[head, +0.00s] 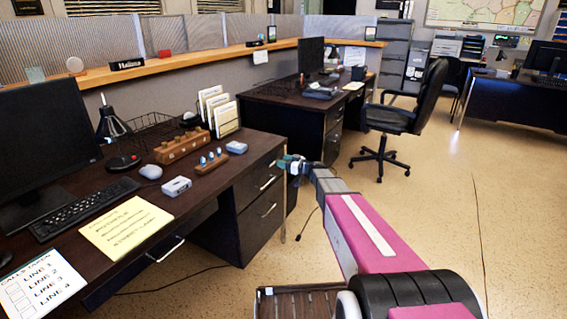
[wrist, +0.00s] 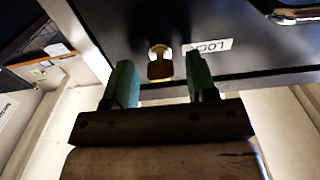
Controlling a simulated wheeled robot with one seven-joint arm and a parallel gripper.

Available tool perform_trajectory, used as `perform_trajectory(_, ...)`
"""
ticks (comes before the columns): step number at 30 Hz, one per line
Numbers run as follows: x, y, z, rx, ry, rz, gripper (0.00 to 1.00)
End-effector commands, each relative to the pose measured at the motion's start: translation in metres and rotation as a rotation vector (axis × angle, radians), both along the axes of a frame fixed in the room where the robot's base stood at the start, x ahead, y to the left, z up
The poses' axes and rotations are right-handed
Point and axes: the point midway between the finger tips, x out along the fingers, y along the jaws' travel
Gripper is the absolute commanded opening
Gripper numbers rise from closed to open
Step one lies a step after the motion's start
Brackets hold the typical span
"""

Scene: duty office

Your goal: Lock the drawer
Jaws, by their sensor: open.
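My gripper (head: 293,163) is at the front of the near desk's drawer unit, by the top drawer (head: 258,190). In the wrist view, the two green fingers of my gripper (wrist: 158,62) are apart. A brass-coloured key or lock knob (wrist: 159,70) sits at the dark drawer front, between the fingers with a gap on each side. A white label reading "LOCK" (wrist: 207,46) appears upside down beside it. A metal drawer handle (wrist: 297,14) shows at the upper right. The lock itself is hidden by my gripper in the head view.
The near desk (head: 235,165) holds a monitor, a keyboard (head: 85,208), wooden holders and paper trays. A lower drawer (head: 262,222) is under the top one. An office chair (head: 400,115) stands behind my arm. The floor at right is clear.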

Motion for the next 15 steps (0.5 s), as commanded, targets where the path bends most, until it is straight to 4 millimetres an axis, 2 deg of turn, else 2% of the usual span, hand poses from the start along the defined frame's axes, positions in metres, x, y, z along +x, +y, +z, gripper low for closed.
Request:
perform_trajectory(10,0.0023,0.0041,0.0001,0.0,0.0,0.0,0.52)
perform_trajectory(11,0.0023,0.004,0.0001,0.0,0.0,0.0,0.49)
perform_trajectory(15,0.0023,0.004,0.0001,0.0,0.0,0.0,0.03)
